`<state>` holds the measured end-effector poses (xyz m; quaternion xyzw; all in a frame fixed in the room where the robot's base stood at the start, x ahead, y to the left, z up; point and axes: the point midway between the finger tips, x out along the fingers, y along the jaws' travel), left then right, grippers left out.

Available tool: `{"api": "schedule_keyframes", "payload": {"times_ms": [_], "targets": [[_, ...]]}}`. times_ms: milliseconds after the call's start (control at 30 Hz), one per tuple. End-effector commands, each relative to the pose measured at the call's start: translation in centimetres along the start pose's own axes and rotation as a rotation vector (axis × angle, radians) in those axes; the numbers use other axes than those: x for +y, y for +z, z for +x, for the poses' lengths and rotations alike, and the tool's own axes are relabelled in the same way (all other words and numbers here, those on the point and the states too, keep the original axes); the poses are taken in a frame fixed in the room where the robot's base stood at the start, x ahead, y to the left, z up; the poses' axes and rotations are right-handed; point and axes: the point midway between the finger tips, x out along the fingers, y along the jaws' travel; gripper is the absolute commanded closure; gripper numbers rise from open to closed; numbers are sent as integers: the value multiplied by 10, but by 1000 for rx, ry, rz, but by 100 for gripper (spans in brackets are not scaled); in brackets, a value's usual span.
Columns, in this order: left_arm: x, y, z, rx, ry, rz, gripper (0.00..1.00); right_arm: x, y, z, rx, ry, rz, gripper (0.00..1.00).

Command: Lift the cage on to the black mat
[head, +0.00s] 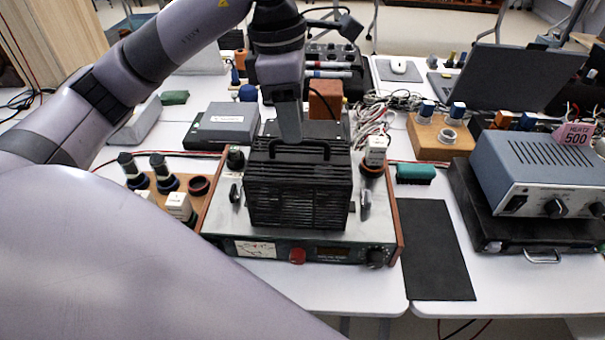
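The cage (298,195) is a black slatted box with a handle on top. It sits upright on the metal top of an amplifier-like unit with wooden sides (330,252). The black mat (437,250) lies flat and bare on the table, right of that unit. My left gripper (290,137) points down at the cage's top handle (293,150), seen edge-on. Its fingers overlap the handle area in the picture; I cannot tell whether they grip it. My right gripper is not in view.
A blue-grey instrument (540,170) on a black case stands right of the mat. A green block (416,173) and a wooden block with tubes (440,137) lie behind the mat. Tubes on a wooden board (165,185) stand left of the unit. A laptop (505,80) is at the back right.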

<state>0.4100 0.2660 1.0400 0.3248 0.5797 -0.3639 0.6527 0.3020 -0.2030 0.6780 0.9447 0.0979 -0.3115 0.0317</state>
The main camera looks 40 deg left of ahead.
Motion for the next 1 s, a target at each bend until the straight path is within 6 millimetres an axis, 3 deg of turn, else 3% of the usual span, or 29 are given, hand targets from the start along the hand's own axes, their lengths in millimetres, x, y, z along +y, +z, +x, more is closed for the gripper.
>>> {"api": "schedule_keyframes", "payload": {"times_ms": [400, 700, 800, 833, 1000], "targets": [[7, 3, 52, -2, -3, 1, 61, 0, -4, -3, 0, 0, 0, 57], [7, 3, 57, -3, -2, 2, 61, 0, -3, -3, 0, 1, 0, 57], [7, 3, 57, -3, -2, 2, 93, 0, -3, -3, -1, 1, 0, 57], [7, 3, 56, -3, -2, 2, 100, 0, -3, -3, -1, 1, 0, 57], [7, 3, 56, -3, -2, 2, 100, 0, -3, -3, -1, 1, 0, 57]]}}
